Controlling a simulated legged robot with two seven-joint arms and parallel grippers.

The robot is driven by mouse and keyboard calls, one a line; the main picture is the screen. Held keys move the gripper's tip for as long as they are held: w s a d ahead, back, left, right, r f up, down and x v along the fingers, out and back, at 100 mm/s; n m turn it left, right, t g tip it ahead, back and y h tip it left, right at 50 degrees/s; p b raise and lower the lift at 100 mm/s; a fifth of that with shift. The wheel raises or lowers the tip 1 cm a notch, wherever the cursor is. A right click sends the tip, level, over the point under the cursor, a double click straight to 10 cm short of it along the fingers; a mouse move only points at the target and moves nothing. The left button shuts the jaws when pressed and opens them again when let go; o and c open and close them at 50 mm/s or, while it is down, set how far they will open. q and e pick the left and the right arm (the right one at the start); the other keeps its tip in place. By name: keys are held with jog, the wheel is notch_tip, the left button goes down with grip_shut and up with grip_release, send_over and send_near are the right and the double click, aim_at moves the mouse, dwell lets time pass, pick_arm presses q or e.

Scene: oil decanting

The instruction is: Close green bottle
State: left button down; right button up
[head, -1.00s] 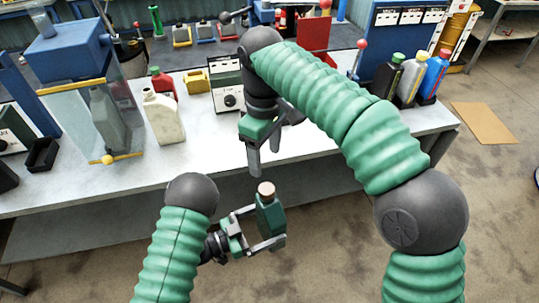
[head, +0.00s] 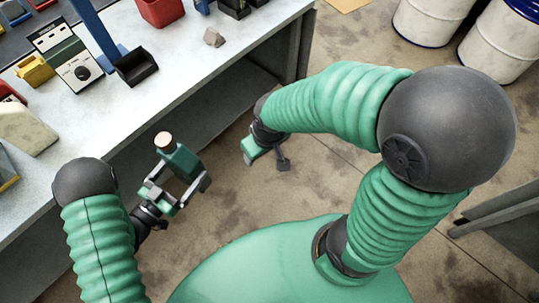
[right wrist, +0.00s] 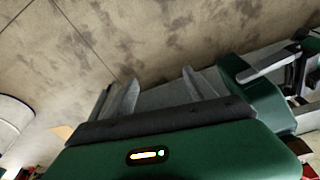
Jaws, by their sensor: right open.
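The dark green bottle (head: 184,161) is in my left gripper (head: 186,192), held in front of the bench and tilted in the head view.
The bench (head: 225,50) runs along the upper left, with a black bin (head: 136,66), a red container (head: 160,10), a grey lump (head: 214,37) and a dial box (head: 72,62). White drums (head: 432,25) stand at upper right. Open floor lies below the right gripper.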

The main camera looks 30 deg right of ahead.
pick_arm(q)
jog(key=shift+r, duration=0.1)
jog(key=shift+w, duration=0.1)
pick_arm(e)
jog(key=shift+s+d+f+m, duration=0.25)
jog(key=shift+s, duration=0.25)
jog(key=shift+s+d+f+m, duration=0.25)
jog(key=shift+s, duration=0.25)
pick_arm(q)
jog(key=shift+a, duration=0.1)
jog(key=shift+w, duration=0.1)
jog(key=shift+w+a+r+n+t+y, duration=0.2)
jog(key=shift+w+n+t+y, duration=0.1)
jog(key=shift+n+t, duration=0.15)
jog(key=w+a+r+n+t+y, duration=0.1)
jog(key=a+r+n+t+y, duration=0.1)
jog(key=a+n+t+y, duration=0.2)
jog(key=w+a+r+n+t+y, duration=0.1)
jog(key=a+n+t+y, duration=0.4)
jog(key=a+y, duration=0.6)
jog(key=w+a+n, duration=0.1)
jog(key=a+n, duration=0.1)
jog(key=shift+w+a+r+n, duration=0.2)
jog(key=shift+a+r+n, duration=0.1)
jog(key=shift+r+n, duration=0.1)
pick_arm(e)
jog(key=shift+c, duration=0.4)
